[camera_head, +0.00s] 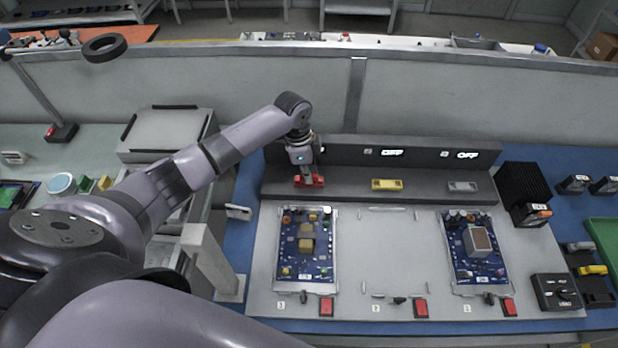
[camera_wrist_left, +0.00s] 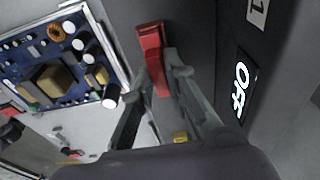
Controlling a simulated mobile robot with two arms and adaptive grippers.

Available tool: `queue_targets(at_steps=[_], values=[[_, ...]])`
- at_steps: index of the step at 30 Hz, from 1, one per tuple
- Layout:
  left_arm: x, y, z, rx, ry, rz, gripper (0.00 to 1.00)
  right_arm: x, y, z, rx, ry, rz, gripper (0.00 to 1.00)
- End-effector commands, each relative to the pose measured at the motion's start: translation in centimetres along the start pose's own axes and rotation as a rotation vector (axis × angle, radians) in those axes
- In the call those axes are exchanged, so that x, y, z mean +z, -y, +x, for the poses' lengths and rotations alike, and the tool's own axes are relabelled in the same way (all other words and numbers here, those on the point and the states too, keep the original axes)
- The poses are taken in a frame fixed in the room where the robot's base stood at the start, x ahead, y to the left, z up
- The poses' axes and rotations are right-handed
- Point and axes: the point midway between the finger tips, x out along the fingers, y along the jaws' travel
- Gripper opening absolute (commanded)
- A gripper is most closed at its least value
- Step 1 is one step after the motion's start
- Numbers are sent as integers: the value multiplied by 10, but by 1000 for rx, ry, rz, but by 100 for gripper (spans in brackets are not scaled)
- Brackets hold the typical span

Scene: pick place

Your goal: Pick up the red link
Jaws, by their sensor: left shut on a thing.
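The red link (camera_head: 309,181) is at the left end of the dark grey ledge in the head view. In the left wrist view the red link (camera_wrist_left: 152,58) lies between my fingers. My left gripper (camera_head: 307,172) points down over the ledge and is shut on the red link; it also shows in the left wrist view (camera_wrist_left: 158,84). I cannot tell whether the link still touches the ledge. My right gripper is not in view.
A yellow link (camera_head: 387,184) and a grey link (camera_head: 463,187) lie farther right on the ledge (camera_head: 425,190). Two blue circuit boards (camera_head: 290,262) (camera_head: 462,262) sit on the grey panel (camera_head: 378,248) in front. A black finned block (camera_head: 521,190) stands at the right.

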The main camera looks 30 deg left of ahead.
Motion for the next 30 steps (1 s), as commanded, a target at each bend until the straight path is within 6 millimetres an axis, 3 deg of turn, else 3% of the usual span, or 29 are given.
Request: queue_targets(at_steps=[17,23,30], values=[[-1,1,-9,-1,-1,-1,0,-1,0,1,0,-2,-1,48],[-6,1,-37,-4,-3,1,0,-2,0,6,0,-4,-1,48],[-16,2,-99,-7,-4,2,0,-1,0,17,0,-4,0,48]])
